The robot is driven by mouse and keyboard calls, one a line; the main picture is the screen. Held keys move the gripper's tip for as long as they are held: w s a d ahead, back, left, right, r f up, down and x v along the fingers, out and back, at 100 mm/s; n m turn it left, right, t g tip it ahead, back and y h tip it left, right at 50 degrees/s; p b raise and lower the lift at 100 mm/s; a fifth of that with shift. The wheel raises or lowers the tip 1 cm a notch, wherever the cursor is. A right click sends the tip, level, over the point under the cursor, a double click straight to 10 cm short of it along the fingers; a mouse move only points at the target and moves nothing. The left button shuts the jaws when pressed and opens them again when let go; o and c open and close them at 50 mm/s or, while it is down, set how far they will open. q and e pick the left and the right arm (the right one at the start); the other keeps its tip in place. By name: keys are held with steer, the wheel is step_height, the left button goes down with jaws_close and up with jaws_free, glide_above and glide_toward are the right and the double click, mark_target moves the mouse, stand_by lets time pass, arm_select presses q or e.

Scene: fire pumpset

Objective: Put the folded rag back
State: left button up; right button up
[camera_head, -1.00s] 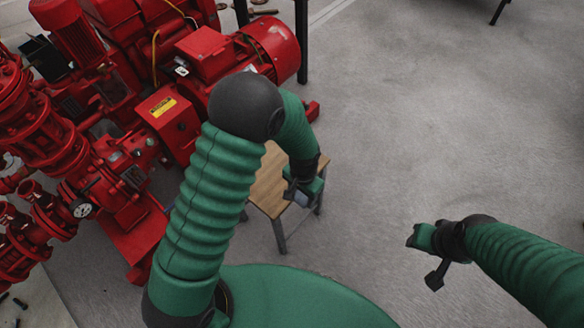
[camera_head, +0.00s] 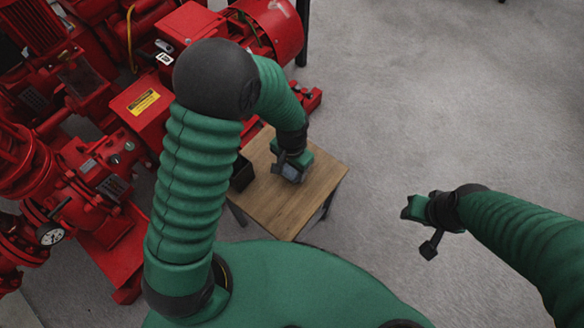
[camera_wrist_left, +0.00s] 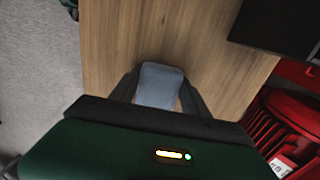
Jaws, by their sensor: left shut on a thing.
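The folded rag (camera_wrist_left: 160,84) is a small blue-grey pad held between the fingers of my left gripper (camera_head: 291,175). It shows end-on in the left wrist view, and only a small part of it (camera_head: 290,172) shows in the head view. My left gripper is shut on it over the small wooden table (camera_head: 268,208), right of a black box (camera_head: 242,173). I cannot tell whether the rag touches the tabletop.
The black box also shows at the upper right of the left wrist view (camera_wrist_left: 275,25). Red pump machinery (camera_head: 140,110) stands left of and behind the table. The front of the tabletop is bare, and the grey floor (camera_head: 430,90) at the right is clear.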

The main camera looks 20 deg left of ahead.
mark_target(293, 170)
arm_select(q)
steer(key=shift+s+d, duration=0.1)
steer(key=shift+d, duration=0.1)
steer(key=o, duration=1.1)
arm_select(e)
steer(key=shift+d, duration=0.2)
arm_select(q)
step_height(293, 170, up, 12)
steer(key=p, duration=0.5)
steer(key=shift+r, duration=0.2)
arm_select(e)
steer(key=v, duration=0.2)
steer(key=w+v, duration=0.1)
steer(key=v, duration=0.2)
steer(key=shift+r, duration=0.3)
